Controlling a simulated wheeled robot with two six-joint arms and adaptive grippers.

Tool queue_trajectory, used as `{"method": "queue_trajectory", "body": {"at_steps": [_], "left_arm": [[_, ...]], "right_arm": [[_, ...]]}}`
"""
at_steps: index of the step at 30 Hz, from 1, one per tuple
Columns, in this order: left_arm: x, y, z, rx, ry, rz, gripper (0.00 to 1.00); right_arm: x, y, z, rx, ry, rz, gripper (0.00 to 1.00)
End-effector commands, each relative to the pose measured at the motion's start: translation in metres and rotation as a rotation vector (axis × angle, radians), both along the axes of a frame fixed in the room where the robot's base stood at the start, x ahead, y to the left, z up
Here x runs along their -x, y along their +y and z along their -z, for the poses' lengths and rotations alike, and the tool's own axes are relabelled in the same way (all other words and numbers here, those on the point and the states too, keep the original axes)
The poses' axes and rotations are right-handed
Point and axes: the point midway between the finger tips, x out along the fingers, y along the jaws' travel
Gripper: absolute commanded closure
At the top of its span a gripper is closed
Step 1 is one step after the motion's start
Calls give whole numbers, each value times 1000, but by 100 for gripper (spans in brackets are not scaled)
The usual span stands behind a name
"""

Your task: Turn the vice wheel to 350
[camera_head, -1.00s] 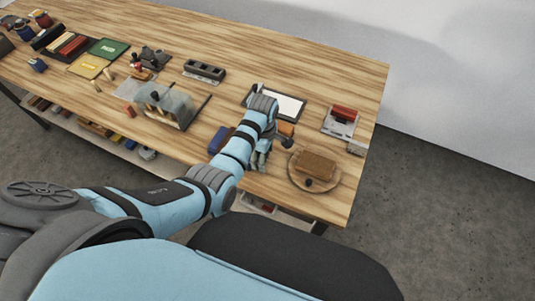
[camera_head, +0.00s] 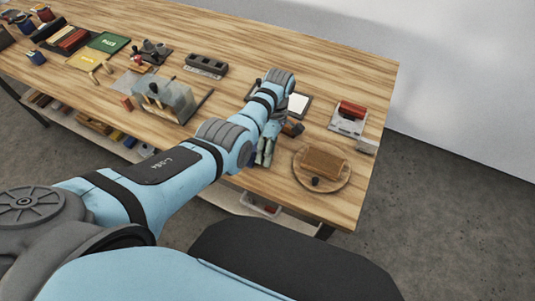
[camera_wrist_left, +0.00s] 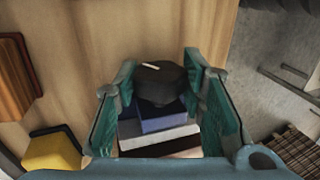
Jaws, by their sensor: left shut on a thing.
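The vice wheel (camera_wrist_left: 158,84) is a dark, faceted knob with a short white mark on top, seen in the left wrist view. Blue parts of the vice (camera_wrist_left: 160,118) and a pale part show below it. My left gripper (camera_wrist_left: 160,78) has one green finger on each side of the wheel and is shut on it. In the head view, my left gripper (camera_head: 264,150) points down near the table's front edge, and my arm hides most of the vice there. I cannot read the wheel's angle. My right gripper is not in view.
A round wooden board (camera_head: 341,184) with a brown block (camera_head: 323,161) lies right of the gripper. A dark-framed white panel (camera_head: 298,103) and a red-topped device (camera_head: 351,110) stand behind. A clear-sided box (camera_head: 175,100) stands left of my arm.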

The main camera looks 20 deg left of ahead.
Motion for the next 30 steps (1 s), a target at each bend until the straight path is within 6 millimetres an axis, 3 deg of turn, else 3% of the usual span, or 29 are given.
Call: {"method": "queue_trajectory", "body": {"at_steps": [29, 30], "left_arm": [[-6, 0, -7, 1, -19, 1, 91], [-6, 0, -7, 1, -19, 1, 60]], "right_arm": [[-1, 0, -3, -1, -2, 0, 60], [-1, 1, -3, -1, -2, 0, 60]]}}
